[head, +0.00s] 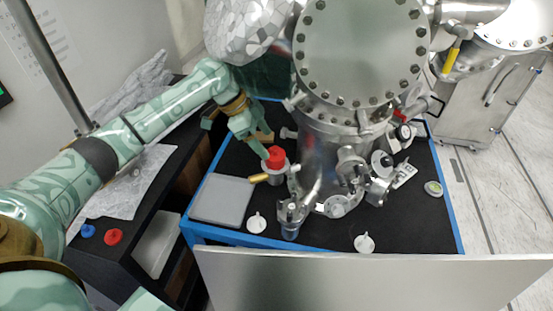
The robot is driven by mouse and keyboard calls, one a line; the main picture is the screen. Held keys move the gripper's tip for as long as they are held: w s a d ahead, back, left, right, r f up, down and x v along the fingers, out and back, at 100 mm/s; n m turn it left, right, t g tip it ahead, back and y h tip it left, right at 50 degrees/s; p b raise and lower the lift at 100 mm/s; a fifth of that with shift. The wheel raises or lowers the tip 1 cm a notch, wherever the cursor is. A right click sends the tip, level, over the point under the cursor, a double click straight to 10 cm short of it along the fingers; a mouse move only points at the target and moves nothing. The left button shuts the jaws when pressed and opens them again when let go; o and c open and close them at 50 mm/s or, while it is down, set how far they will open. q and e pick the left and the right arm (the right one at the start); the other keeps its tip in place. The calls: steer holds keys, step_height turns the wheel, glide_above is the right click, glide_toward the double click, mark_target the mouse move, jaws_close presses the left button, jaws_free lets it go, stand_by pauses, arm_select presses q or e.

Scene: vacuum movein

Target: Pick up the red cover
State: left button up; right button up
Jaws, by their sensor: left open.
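A red cover (275,157) sits on top of a small metal port (275,172) beside the large steel vacuum chamber (325,165). My left gripper (262,144) reaches down from the upper left, with its fingertips just behind and to the left of the red cover. It is open, and nothing shows between its fingers. Whether a finger touches the cover cannot be told. A second red round piece (113,236) lies on the black shelf at the left, next to a blue one (88,231). My right gripper is not in view.
The chamber stands on a blue-edged black table (300,240). A grey flat box (222,200) and white round parts (257,222) (364,243) lie near its front. A brass-coloured piece (259,178) juts left from the port. A pale panel (380,280) crosses the foreground.

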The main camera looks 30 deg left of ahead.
mark_target(275, 154)
arm_select(q)
steer(key=b+x, duration=0.2)
steer(key=x, duration=0.5)
steer(key=shift+a, duration=0.1)
steer(key=shift+r, duration=0.15)
steer(key=c, duration=1)
